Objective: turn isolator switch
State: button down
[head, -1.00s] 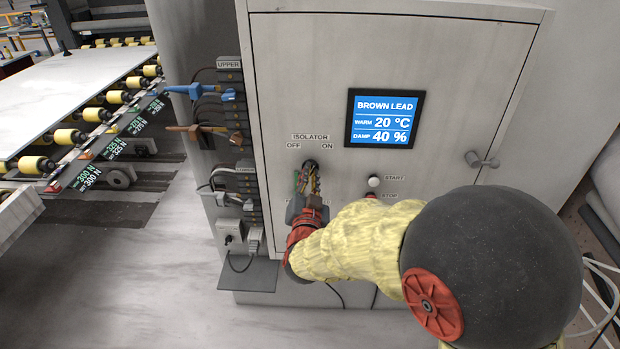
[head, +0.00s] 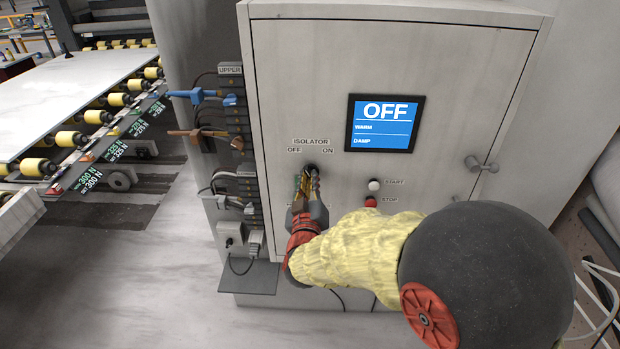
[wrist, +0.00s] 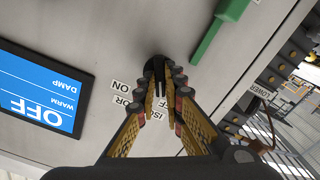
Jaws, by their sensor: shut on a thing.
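The isolator switch (head: 311,168) is a small dark knob on the pale cabinet door, just below the OFF and ON labels. In the wrist view the dark knob (wrist: 157,66) sits between my fingertips. My gripper (head: 308,180) is shut on the knob from below and in front. The fingers hide much of the knob, so its exact pointing direction is hard to tell. The display (head: 385,123) on the door reads OFF above WARM and DAMP, with no values; it also shows upside down in the wrist view (wrist: 40,88).
A white START button (head: 375,185) and a red STOP button (head: 370,202) sit right of the switch, close to my arm. A door latch (head: 482,164) is farther right. Blue (head: 190,95) and brown (head: 195,133) plugs stick out left of the cabinet. A green bar (wrist: 220,30) shows in the wrist view.

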jog(key=shift+n+p, duration=0.35)
jog(key=shift+n, duration=0.75)
jog(key=c, duration=1.9)
grip_release()
jog(key=s, duration=1.2)
jog(key=shift+a, duration=0.25)
